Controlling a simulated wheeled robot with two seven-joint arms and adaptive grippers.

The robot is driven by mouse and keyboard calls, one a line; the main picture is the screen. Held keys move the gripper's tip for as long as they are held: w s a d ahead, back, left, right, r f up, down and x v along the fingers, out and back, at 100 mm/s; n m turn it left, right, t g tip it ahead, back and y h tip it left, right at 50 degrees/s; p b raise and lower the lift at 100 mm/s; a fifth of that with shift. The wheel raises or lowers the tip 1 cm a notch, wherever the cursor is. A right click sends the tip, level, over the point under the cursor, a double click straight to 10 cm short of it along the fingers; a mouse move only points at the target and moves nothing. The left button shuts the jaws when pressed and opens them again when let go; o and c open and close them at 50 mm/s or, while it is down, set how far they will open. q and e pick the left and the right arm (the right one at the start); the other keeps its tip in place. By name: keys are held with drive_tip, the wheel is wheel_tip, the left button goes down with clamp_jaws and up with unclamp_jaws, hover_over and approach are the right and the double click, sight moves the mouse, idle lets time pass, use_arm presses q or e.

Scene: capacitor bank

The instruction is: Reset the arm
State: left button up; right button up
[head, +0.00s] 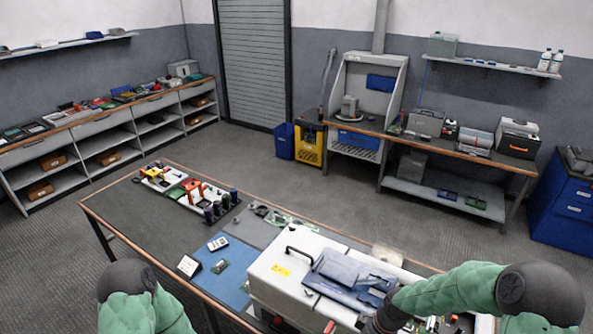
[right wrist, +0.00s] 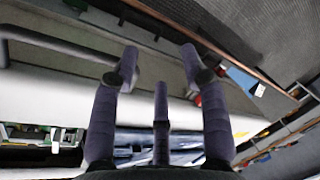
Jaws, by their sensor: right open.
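My right arm (head: 450,287) has a green sleeve and comes in from the right. It reaches low over the front right of the workbench (head: 125,208). My right gripper (right wrist: 160,68) shows in the right wrist view with three dark purple fingers spread apart, open and empty. My left arm (head: 140,310) shows at the bottom left as a green sleeve and dark joint. Its gripper is outside both views.
A large white case (head: 270,290) with a black handle stands beside the right arm. A blue mat (head: 232,285), a small meter (head: 217,243) and several dark cylinders (head: 220,208) lie left of it. The bench's left front is bare.

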drive_tip(key=s+a+f+m+y, duration=0.1)
drive_tip(key=s+a+f+m, duration=0.35)
drive_tip(key=s+f, duration=0.3)
drive_tip(key=s+a+f+m, duration=0.3)
drive_tip(key=s+f+m, duration=0.2)
drive_tip(key=s+f, duration=0.3)
wheel_tip(320, 180, down, 18)
drive_tip(key=w+a+b, duration=0.1)
drive_tip(key=b, duration=1.9)
drive_tip(key=shift+w+a+n+t, duration=0.15)
drive_tip(key=shift+a+n+t, duration=0.15)
drive_tip(key=shift+a+n, duration=0.15)
drive_tip(key=shift+d, duration=0.1)
